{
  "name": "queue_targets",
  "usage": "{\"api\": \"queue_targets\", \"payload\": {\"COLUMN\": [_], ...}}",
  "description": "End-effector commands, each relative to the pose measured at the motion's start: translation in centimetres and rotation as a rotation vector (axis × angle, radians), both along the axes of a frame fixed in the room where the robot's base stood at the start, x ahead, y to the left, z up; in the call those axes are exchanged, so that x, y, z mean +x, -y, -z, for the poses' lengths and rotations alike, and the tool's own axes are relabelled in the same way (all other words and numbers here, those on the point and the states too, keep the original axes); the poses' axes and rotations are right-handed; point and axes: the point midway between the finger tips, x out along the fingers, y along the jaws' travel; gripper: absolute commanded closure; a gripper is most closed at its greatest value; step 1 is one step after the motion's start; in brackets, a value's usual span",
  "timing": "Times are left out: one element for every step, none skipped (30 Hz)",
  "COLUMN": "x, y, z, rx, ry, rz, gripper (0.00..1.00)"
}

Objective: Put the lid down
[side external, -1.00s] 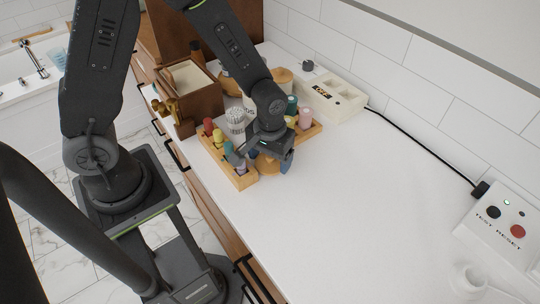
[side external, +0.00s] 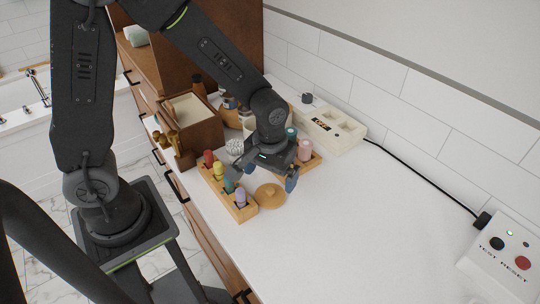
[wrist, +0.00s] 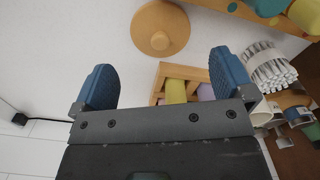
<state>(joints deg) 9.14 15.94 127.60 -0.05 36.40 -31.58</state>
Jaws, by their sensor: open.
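The lid is a round wooden disc with a small knob (side external: 270,196). It lies flat, knob up, on the white counter, just right of the front end of a wooden peg rack. In the wrist view the lid (wrist: 163,25) shows whole apart from its cut-off top edge, beyond the fingertips and apart from them. My gripper (side external: 264,178) is above and behind the lid in the side view. Its two blue fingers are spread with nothing between them, as the wrist view shows (wrist: 164,76).
The wooden rack (side external: 240,211) with several coloured pegs is close on the left; another rack (side external: 310,163) is behind. A brown box (side external: 190,120) and a cream tray unit (side external: 335,135) stand farther back. A TEST/RESET box (side external: 505,250) is at right. The counter's front and middle are clear.

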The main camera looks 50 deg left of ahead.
Motion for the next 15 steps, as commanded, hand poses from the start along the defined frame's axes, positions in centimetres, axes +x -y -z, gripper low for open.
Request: {"api": "queue_targets", "payload": {"x": [0.1, 0.1, 0.1, 0.1, 0.0, 0.0, 0.0, 0.0, 0.0, 0.0, 0.0, 0.0, -0.1, -0.2, -0.3], "y": [0.0, 0.0, 0.0, 0.0, 0.0, 0.0, 0.0, 0.0, 0.0, 0.0, 0.0, 0.0, -0.1, -0.1, -0.3], "z": [-1.2, -1.9, -2.6, -3.2, -3.7, -4.3, -4.7, -5.1, -5.5, -5.8, -6.0, -6.3, -6.5, -6.8, -7.4], "rx": [-0.001, -0.001, -0.001, -0.001, -0.001, -0.001, -0.001, 0.000, 0.000, -0.001, -0.001, 0.000, -0.001, -0.001, -0.003], "ry": [0.007, 0.006, 0.005, 0.006, 0.005, 0.004, 0.004, 0.002, 0.002, 0.001, 0.001, 0.002, 0.005, 0.010, 0.022], "rz": [0.000, 0.000, 0.000, 0.000, 0.000, 0.000, 0.000, 0.000, 0.000, 0.000, 0.000, 0.001, 0.003, 0.006, 0.014], "gripper": [0.00, 0.00, 0.00, 0.00, 0.00, 0.00, 0.00, 0.00, 0.00, 0.00, 0.00, 0.00, 0.00, 0.00, 0.00]}}
